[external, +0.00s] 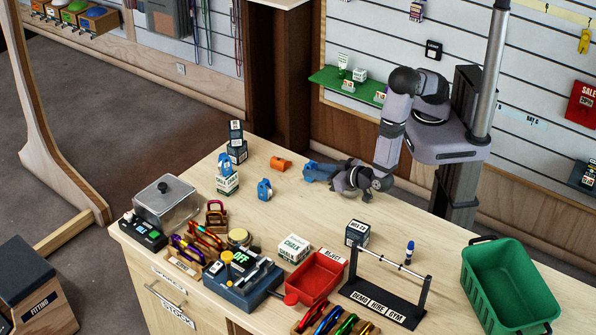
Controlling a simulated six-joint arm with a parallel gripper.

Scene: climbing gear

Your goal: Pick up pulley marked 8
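My gripper (322,171) is low over the back of the wooden counter, lying nearly level and pointing left. A blue part (312,171) shows at its end; I cannot tell whether it is a held pulley or part of the gripper, nor whether the fingers are open. A small blue pulley-like piece (264,190) stands on the counter to the left of my gripper. Another blue piece (224,163) sits on top of a white and green box (228,183). An orange piece (280,163) lies between them and my gripper. No number 8 is readable on any piece.
Dark stacked boxes (237,143) stand at the back left. Counter around my gripper is mostly clear.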

